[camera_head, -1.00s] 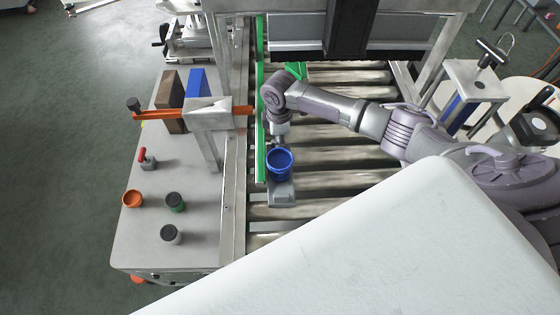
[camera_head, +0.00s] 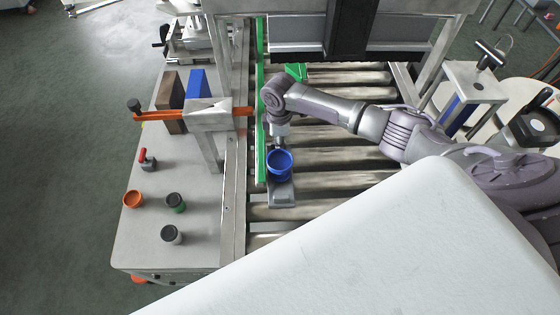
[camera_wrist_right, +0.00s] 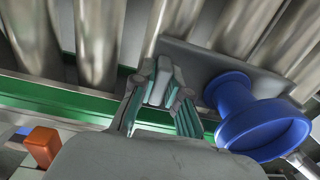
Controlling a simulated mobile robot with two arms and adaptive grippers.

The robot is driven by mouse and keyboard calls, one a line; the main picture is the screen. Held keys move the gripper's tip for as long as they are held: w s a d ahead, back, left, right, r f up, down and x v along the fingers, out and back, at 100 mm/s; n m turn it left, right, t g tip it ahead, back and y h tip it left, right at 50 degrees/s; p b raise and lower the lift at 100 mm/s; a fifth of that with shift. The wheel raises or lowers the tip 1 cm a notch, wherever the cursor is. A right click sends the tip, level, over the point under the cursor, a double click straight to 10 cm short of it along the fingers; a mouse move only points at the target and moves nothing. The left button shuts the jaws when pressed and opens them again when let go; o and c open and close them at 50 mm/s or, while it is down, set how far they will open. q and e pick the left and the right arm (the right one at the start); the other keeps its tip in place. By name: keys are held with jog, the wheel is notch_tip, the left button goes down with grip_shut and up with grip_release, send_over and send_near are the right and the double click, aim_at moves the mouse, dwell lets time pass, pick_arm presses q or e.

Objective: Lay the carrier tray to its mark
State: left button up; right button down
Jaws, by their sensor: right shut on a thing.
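The carrier tray (camera_head: 281,195) is a small grey plate bearing a blue cup-like holder (camera_head: 280,163). It is over the rollers, close to the green guide rail; I cannot tell whether it touches them. My right gripper (camera_head: 279,143) is at the tray's far end, its fingertips mostly hidden behind the blue holder. In the right wrist view the fingers (camera_wrist_right: 164,90) are closed at the edge of the grey plate (camera_wrist_right: 195,57), beside the blue holder (camera_wrist_right: 255,115). I cannot make out a mark. My left gripper is not in view.
The green guide rail (camera_head: 261,120) runs along the conveyor's left side. A metal post with an orange arm (camera_head: 160,114) stands left of it. Nearer rollers (camera_head: 330,186) are bare.

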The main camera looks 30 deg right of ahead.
jog(key=shift+f, duration=0.15)
jog(key=c, duration=1.1)
grip_release()
notch_tip(320, 180, up, 12)
